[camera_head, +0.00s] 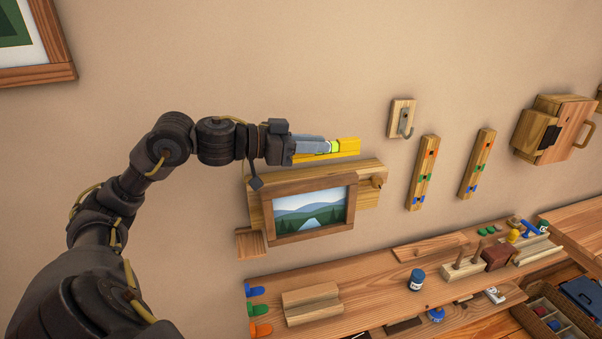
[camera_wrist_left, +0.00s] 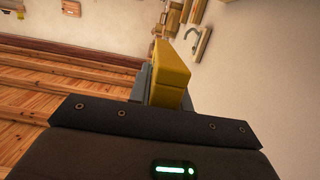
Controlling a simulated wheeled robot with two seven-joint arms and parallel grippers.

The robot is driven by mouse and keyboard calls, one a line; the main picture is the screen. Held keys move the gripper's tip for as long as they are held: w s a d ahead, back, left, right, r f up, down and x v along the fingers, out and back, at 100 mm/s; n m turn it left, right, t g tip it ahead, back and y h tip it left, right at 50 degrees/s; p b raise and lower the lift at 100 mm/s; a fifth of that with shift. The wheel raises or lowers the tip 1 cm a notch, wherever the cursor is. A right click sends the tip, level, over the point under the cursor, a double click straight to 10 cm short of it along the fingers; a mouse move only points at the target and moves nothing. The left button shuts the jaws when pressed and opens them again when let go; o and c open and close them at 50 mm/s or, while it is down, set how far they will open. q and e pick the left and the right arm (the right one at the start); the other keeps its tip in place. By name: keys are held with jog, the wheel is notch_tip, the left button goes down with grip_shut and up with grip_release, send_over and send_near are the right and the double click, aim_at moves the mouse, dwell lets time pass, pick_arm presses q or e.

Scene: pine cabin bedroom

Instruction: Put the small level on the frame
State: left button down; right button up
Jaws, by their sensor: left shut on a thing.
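The small level (camera_head: 346,147) is a yellow bar with a bright green vial. My left gripper (camera_head: 318,147) is shut on it and holds it roughly level, just above the wooden-framed picture in the head view. The level also shows in the left wrist view (camera_wrist_left: 170,78), jutting out past the gripper. The frame (camera_head: 309,234) has a brown wooden border around a mountain landscape and hangs on a pale wooden backing (camera_head: 318,178). I cannot tell whether the level touches anything below it. My right gripper is not in view.
A metal hook on a wooden plate (camera_head: 402,118) is right of the level. Two wooden strips with coloured pegs (camera_head: 422,172) hang further right. A wooden shelf (camera_head: 375,290) below holds blocks, a blue jar (camera_head: 416,279) and coloured clips.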

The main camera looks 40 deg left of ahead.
pick_arm(q)
send_over(299, 183)
notch_tip(299, 183, down, 4)
jog(key=shift+w+d+f, duration=0.1)
jog(key=shift+f, duration=0.05)
notch_tip(299, 183, down, 2)
jog(key=shift+f+p, duration=0.1)
jog(key=shift+p, duration=0.75)
jog(key=shift+f, duration=0.5)
jog(key=c, duration=1.3)
grip_release()
jog(key=shift+f, duration=0.1)
